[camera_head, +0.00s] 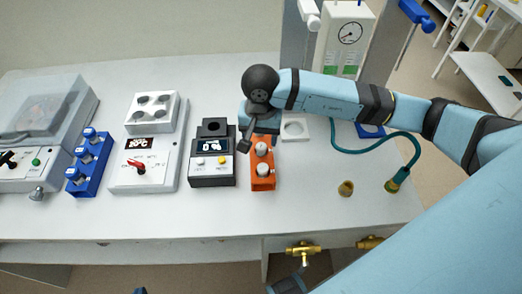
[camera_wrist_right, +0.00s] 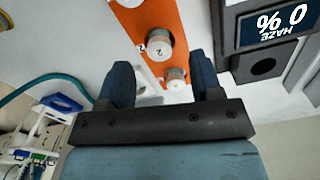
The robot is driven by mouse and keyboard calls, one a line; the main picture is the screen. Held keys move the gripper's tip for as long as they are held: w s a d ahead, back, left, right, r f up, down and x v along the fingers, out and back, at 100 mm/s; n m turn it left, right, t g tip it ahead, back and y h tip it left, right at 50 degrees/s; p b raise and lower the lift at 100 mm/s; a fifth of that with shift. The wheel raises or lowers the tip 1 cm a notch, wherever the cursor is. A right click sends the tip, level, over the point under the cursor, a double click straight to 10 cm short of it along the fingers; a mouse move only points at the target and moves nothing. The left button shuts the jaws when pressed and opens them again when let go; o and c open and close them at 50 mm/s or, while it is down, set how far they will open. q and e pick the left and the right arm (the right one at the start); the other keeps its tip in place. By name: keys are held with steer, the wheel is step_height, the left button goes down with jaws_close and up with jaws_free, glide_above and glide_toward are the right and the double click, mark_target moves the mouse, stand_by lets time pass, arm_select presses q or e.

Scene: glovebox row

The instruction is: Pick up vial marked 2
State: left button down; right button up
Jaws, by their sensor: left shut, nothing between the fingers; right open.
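The orange rack (camera_head: 262,184) holds white-capped vials in a row and also shows in the right wrist view (camera_wrist_right: 165,20). The vial marked 2 (camera_wrist_right: 157,50) has its number on the cap; it seems to be the middle vial (camera_head: 261,149) in the head view. My right gripper (camera_wrist_right: 160,85) is open and empty, pointing down over the rack's back end. In the wrist view, the vial marked 2 lies just beyond the fingertips, and another vial (camera_wrist_right: 175,79) shows between the fingers. My left gripper (camera_head: 140,291) barely shows at the bottom edge.
A black haze meter (camera_head: 212,170) stands close left of the rack. Further left are a hotplate unit (camera_head: 145,172) and a blue rack (camera_head: 89,163). Bench between rack and cup is clear.

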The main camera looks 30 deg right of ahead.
mark_target(261, 146)
step_height(261, 146, down, 3)
steer(key=shift+d+r, duration=0.1)
steer(key=shift+f+b, duration=0.3)
steer(key=shift+b, duration=0.15)
stand_by(0.6)
steer(key=c, duration=1)
steer(key=shift+r, duration=0.1)
